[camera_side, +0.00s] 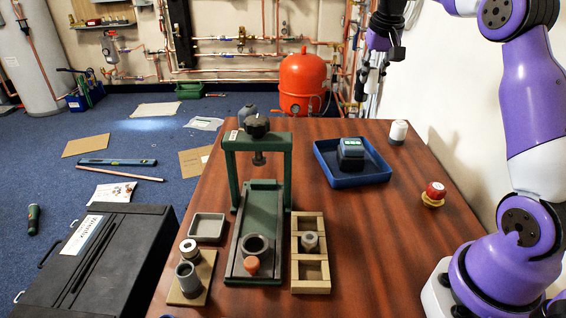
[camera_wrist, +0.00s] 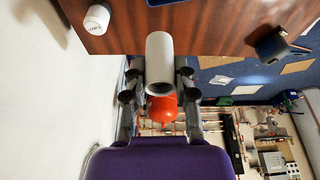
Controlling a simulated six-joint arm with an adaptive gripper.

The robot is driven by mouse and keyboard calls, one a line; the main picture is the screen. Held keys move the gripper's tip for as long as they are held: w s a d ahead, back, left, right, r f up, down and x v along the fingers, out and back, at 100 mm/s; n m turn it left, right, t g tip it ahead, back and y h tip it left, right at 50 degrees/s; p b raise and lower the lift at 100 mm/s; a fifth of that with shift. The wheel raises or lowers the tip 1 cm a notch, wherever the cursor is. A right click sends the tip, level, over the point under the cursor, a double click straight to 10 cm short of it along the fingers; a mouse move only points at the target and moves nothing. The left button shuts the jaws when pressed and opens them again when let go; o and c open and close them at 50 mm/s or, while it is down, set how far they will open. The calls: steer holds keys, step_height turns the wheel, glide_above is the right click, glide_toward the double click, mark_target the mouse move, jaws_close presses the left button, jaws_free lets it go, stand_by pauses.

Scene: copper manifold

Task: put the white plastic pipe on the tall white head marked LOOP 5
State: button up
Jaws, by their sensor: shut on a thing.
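My gripper (camera_side: 375,62) is shut on the white plastic pipe (camera_side: 371,84) and holds it in the air above the far edge of the table. In the wrist view the pipe (camera_wrist: 160,58) lies between the two fingers of my gripper (camera_wrist: 160,80), with one open end facing the camera. A white head (camera_side: 398,131) stands upright at the table's far right corner, apart from the pipe. The same white head (camera_wrist: 96,20) shows at upper left in the wrist view, with small dark lettering too blurred to read for certain.
A red knob (camera_side: 434,190) is nearer, at right. A green press (camera_side: 285,158), a wooden rack (camera_side: 296,272) and a grey tray (camera_side: 207,226) stand at left. Bare table lies between.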

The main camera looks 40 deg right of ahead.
steer(key=m, duration=0.1)
glide_above(401, 123)
step_height(401, 123, down, 7)
steer(key=shift+w+f, duration=0.1)
steer(key=shift+d+f, duration=0.1)
steer(key=shift+f, duration=1.95)
steer(key=shift+f, duration=0.1)
steer(key=o, duration=0.9)
steer(key=shift+f, duration=0.1)
